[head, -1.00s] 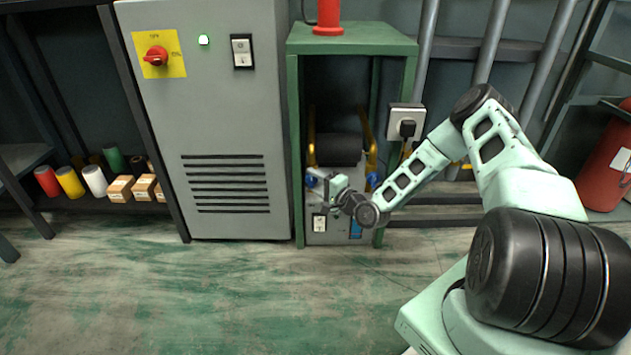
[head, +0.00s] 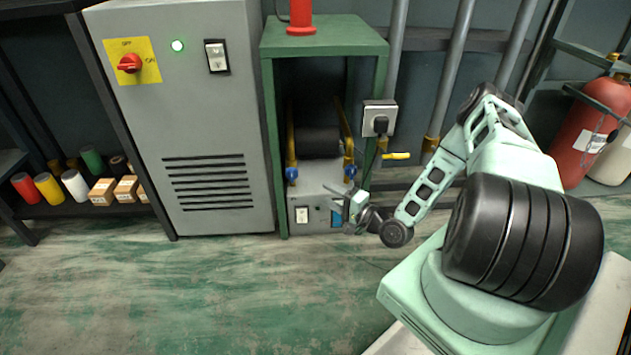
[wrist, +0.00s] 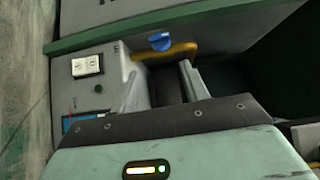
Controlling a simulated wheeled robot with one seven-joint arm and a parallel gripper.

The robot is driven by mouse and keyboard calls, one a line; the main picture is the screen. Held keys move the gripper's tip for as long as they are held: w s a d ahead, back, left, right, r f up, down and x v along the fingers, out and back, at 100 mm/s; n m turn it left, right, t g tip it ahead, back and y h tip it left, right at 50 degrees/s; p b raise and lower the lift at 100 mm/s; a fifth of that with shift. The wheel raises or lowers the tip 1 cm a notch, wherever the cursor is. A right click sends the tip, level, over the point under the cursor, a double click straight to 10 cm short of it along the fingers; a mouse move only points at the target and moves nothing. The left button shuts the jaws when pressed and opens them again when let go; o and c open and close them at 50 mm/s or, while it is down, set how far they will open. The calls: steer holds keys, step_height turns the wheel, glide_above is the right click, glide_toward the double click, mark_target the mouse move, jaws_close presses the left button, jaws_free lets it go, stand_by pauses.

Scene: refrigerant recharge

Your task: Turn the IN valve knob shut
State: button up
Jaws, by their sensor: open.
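The grey recharge unit (head: 318,192) sits low inside a green frame, with a blue valve knob at each upper side, the left one (head: 291,174) and the right one (head: 349,171). Each knob is at the foot of a yellow pipe. The wrist view shows one blue knob (wrist: 160,41) on its yellow pipe, beyond the fingertips, on the same side as the white switch. Small lettering beside it is too blurred to read surely. My gripper (head: 350,203) is open and empty in front of the unit's right side, below the right knob; it also shows in the wrist view (wrist: 160,85). It touches neither knob.
The green frame (head: 268,150) encloses the unit closely. The unit's front has a white switch (head: 301,214) and a blue panel (head: 336,218). A grey cabinet (head: 210,125) stands left, and a socket with a plug (head: 380,118) is at the right post. The floor in front is clear.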

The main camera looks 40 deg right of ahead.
steer(key=s, duration=0.3)
steer(key=shift+s+d+p, duration=0.2)
steer(key=shift+d+p, duration=0.1)
steer(key=shift+p, duration=0.05)
